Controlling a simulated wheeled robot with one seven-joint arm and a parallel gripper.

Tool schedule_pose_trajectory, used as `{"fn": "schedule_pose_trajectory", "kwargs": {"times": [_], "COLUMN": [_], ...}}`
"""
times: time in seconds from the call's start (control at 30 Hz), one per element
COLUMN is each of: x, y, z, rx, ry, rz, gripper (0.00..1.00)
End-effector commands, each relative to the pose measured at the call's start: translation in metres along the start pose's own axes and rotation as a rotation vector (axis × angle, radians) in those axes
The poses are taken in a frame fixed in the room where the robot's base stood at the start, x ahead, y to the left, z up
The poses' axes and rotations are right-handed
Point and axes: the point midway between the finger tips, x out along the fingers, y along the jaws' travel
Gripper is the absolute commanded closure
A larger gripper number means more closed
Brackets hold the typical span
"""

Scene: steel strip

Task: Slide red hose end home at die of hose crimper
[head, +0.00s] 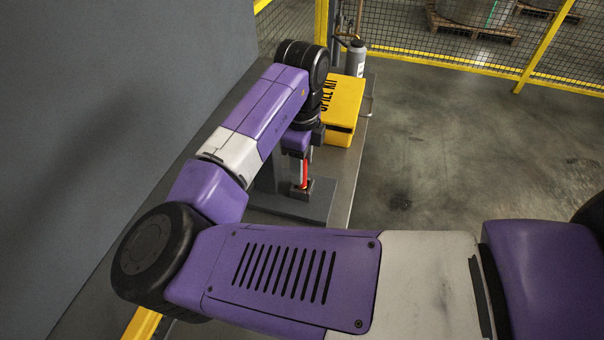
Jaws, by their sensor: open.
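The red hose (305,173) stands roughly upright, its lower end at a small dark block (303,189), which looks like the die of the hose crimper. From here I cannot tell how far the hose end sits in the die. The crimper's grey base plate (310,209) lies on the bench, with a grey upright beside the hose. My gripper (302,161) points down at the hose's upper part and is open. Its fingers are small in the picture and partly hidden by my wrist, so contact with the hose cannot be made out.
A yellow spill kit box (343,108) stands on the bench (345,178) just behind and right of my gripper. A grey cylinder (356,58) stands behind it. A grey wall (120,120) rises close on the left. Open floor (450,150) lies right, before a yellow mesh fence (440,68).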

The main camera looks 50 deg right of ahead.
Motion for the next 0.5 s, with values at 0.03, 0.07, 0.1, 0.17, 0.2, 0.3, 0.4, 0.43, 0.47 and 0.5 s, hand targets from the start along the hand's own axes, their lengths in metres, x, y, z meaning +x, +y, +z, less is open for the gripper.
{"fn": "schedule_pose_trajectory", "kwargs": {"times": [0.03,0.07,0.1,0.17,0.2,0.3,0.4,0.43,0.47,0.5], "x": [-0.007,-0.012,-0.018,-0.025,-0.030,-0.036,-0.039,-0.039,-0.039,-0.039], "y": [0.000,0.000,0.000,0.000,0.000,0.000,0.000,0.000,0.000,0.000], "z": [0.000,0.000,0.001,0.000,0.000,0.000,-0.001,-0.001,-0.001,0.000], "rx": [0.001,0.001,0.000,0.000,0.000,0.001,0.001,0.001,0.001,0.001], "ry": [-0.001,-0.001,-0.002,-0.001,-0.001,0.000,0.001,0.001,0.001,0.001], "rz": [-0.002,-0.001,-0.001,-0.001,-0.001,0.000,0.000,0.000,0.000,0.000], "gripper": [0.52,0.52,0.52,0.52,0.52,0.52,0.52,0.52,0.52,0.52]}}
